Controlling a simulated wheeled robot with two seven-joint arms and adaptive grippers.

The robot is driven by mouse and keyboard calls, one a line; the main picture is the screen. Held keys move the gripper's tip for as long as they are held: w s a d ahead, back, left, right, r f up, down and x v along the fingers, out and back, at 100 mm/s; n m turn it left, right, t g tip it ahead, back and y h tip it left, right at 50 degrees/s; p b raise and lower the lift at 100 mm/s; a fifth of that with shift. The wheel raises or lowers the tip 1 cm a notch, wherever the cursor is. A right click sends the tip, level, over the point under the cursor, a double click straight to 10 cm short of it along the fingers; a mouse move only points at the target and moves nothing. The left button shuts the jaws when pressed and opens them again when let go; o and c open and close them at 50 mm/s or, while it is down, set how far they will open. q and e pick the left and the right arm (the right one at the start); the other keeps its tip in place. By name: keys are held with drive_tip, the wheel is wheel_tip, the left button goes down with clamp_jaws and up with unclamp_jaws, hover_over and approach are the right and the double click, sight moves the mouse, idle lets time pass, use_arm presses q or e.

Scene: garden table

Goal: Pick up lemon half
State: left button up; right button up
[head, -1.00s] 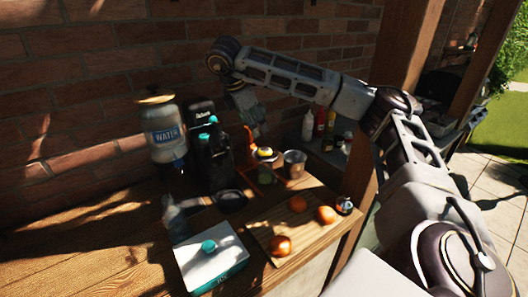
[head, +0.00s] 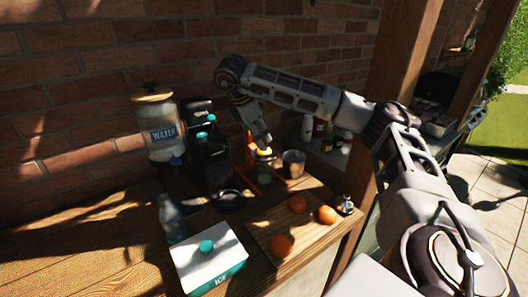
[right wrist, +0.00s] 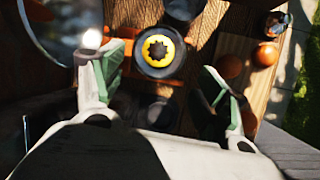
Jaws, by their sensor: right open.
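The lemon half appears as a small yellow round (head: 264,153) on the juicer at the back of the table. In the right wrist view it is a yellow ring (right wrist: 171,60) around a dark star-shaped centre, on a round dark dish (right wrist: 145,66). The juicer has an orange-red frame (head: 249,151). My right gripper (right wrist: 162,78) is open and empty. Its two fingers stand apart on either side of the view, with the yellow round ahead between them. In the head view it comes down just above the yellow round. My left gripper is out of view.
A metal cup (head: 293,163) stands close right of the juicer. Dark bottles (head: 212,160) and a water jar (head: 160,130) stand left. A cutting board (head: 268,236) with oranges (head: 281,246) and a white ice box (head: 208,262) are in front. A brick wall closes the back.

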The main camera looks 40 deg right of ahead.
sight(264, 148)
drive_tip(key=x, duration=0.2)
drive_tip(key=shift+d+f, duration=0.2)
drive_tip(key=shift+f, duration=0.25)
drive_tip(key=shift+p+x, duration=0.7)
drive_tip(key=shift+x, duration=0.85)
drive_tip(key=shift+w+d+f, duration=0.15)
drive_tip(key=shift+w+f, duration=0.05)
drive_tip(key=shift+f, duration=0.25)
drive_tip(key=shift+d+f, duration=0.2)
drive_tip(key=shift+f, duration=0.25)
drive_tip(key=c, duration=0.7)
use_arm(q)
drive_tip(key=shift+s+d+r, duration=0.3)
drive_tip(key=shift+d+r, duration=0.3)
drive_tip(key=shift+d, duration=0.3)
use_arm(e)
drive_tip(key=c, duration=0.5)
drive_tip(key=shift+r, duration=0.1)
